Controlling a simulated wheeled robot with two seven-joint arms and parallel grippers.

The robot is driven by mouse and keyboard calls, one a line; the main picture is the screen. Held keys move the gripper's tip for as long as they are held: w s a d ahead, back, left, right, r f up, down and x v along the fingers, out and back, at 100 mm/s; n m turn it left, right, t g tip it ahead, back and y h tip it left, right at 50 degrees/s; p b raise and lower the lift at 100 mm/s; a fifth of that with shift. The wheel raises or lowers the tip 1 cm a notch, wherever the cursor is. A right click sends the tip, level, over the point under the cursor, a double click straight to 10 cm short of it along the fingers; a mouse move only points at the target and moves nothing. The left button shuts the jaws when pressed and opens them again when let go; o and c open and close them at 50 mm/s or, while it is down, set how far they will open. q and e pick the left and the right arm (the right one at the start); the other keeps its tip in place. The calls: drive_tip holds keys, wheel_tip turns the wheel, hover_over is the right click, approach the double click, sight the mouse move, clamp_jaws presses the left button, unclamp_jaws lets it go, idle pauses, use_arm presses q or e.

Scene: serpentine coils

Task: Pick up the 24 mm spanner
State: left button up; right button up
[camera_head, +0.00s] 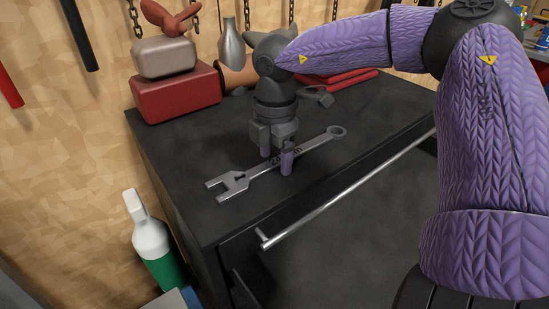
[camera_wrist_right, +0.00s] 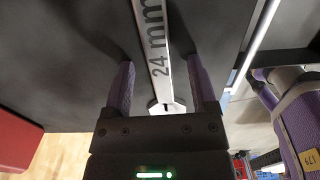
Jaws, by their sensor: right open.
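The 24 mm spanner (camera_head: 230,183) is a grey metal spanner lying flat on the dark cabinet top (camera_head: 190,135), its open jaw toward the front left and its ring end toward the back right. Its shaft also shows in the right wrist view (camera_wrist_right: 154,40) with "24 mm" marked on it. My right gripper (camera_head: 276,163) is open over the middle of the shaft, fingers pointing down. In the right wrist view its purple fingers (camera_wrist_right: 160,88) stand one on each side of the shaft, apart from it. My left gripper is not in view.
A red box (camera_head: 175,95) with a grey case (camera_head: 165,58) on it stands at the back left. Red-handled tools (camera_head: 335,82) lie at the back. A metal bar handle (camera_head: 340,195) runs along the cabinet front. A white and green bottle (camera_head: 155,245) stands below, left.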

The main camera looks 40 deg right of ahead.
clamp_jaws()
drive_tip(key=shift+r, duration=0.1)
idle(1.2)
